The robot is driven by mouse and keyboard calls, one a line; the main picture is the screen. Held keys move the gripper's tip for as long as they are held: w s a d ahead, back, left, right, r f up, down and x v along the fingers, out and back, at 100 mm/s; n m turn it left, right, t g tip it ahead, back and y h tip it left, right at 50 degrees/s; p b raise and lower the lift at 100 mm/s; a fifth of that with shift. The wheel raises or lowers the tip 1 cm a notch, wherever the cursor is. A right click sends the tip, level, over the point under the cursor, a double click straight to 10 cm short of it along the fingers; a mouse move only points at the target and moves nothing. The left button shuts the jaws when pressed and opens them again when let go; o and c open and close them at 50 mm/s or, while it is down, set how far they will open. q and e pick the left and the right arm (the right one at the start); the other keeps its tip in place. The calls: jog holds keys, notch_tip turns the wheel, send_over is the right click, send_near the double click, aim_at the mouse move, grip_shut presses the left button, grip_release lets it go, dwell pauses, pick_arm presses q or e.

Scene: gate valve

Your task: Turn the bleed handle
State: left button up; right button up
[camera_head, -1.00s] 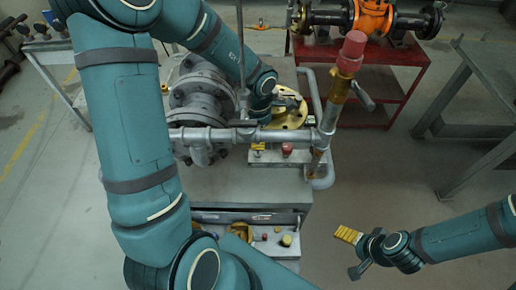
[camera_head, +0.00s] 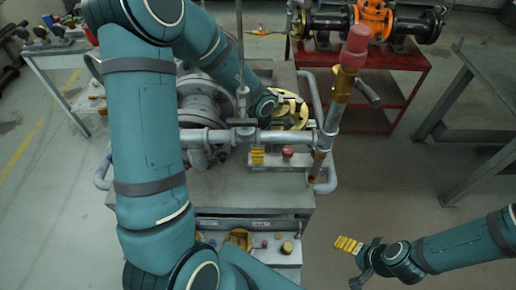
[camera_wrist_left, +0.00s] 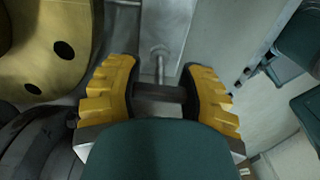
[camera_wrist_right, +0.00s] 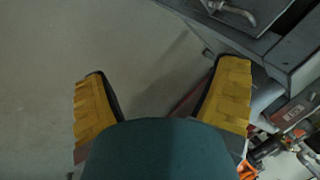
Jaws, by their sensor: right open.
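My left gripper (camera_wrist_left: 160,72) has its two yellow fingers partly apart in the left wrist view. A dark bar (camera_wrist_left: 160,93) lies across the gap between them, and a thin grey rod with a rounded end (camera_wrist_left: 159,52) is just beyond. I cannot tell whether the fingers press on the bar. In the head view this hand is by the yellow flange (camera_head: 291,109), largely hidden by its arm. A grey lever (camera_head: 368,93) juts from the red-capped upright pipe (camera_head: 341,86); which part is the bleed handle is unclear. My right gripper (camera_head: 350,263) is open and empty over the floor.
A horizontal grey pipe (camera_head: 285,138) crosses in front of the grey valve body (camera_head: 204,103). A red stand (camera_head: 398,82) with an orange valve is behind. A grey steel frame (camera_head: 470,135) stands at right.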

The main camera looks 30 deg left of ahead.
pick_arm(q)
jog(key=shift+c, duration=0.3)
jog(key=shift+r+p, duration=0.1)
jog(key=shift+p, duration=0.35)
jog(key=n+p, duration=0.5)
jog(key=p, duration=0.3)
jog(key=shift+w+r+p, duration=0.1)
jog(key=shift+r+p, duration=0.05)
jog(key=shift+p, duration=0.15)
jog(key=n+p, duration=0.1)
jog(key=n, duration=0.1)
jog(key=shift+n+p, duration=0.35)
jog(key=shift+n, duration=0.05)
jog(key=n+p, duration=0.1)
jog(key=n, duration=0.1)
jog(key=shift+n, duration=0.3)
jog(key=n, duration=0.3)
jog(key=shift+p, duration=0.4)
jog(key=shift+w+n, duration=0.1)
jog(key=shift+n, duration=1.5)
pick_arm(e)
notch_tip(320, 180, up, 14)
jog(key=w, duration=0.2)
jog(key=shift+d+t, duration=0.3)
jog(key=shift+d, duration=0.05)
jog(key=shift+f, duration=0.1)
